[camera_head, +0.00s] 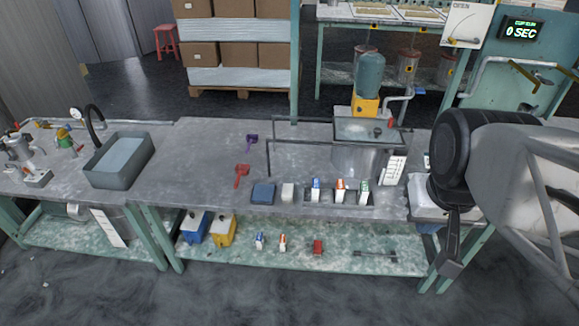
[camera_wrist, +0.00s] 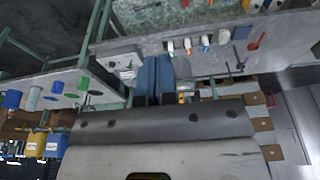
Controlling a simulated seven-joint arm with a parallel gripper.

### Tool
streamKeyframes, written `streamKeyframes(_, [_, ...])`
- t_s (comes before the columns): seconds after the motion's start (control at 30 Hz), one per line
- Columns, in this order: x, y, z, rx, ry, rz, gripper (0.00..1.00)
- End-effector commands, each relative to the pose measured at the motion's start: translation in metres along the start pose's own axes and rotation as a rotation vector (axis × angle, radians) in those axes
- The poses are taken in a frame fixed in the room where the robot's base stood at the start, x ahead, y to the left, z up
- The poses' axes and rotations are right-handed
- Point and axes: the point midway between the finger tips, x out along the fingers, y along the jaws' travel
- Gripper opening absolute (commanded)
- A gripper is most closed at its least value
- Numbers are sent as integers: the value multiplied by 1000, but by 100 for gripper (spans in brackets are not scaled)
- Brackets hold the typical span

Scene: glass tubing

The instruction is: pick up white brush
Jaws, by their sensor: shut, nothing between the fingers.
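My gripper (camera_head: 448,265) hangs at the right, in front of the table's right end and well apart from that item. In the wrist view my gripper's two blue fingers (camera_wrist: 156,60) are together with nothing between them.
Red (camera_head: 242,173) and purple (camera_head: 251,141) tools lie farther back. Several small cartons (camera_head: 340,190) stand right of the whitish item. A metal tank (camera_head: 360,158) stands behind them. A grey basin (camera_head: 120,160) is at left.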

Motion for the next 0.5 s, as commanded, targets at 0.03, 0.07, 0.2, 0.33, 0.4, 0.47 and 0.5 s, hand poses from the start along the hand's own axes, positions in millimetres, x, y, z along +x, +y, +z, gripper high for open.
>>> streamKeyframes(0.03, [0,0,0,0,0,0,0])
streamKeyframes(0.07, [0,0,0,0,0,0,0])
streamKeyframes(0.2, [0,0,0,0,0,0,0])
streamKeyframes(0.33, [0,0,0,0,0,0,0])
streamKeyframes(0.4, [0,0,0,0,0,0,0])
streamKeyframes(0.47, [0,0,0,0,0,0,8])
streamKeyframes(0.5, [0,0,0,0,0,0,14])
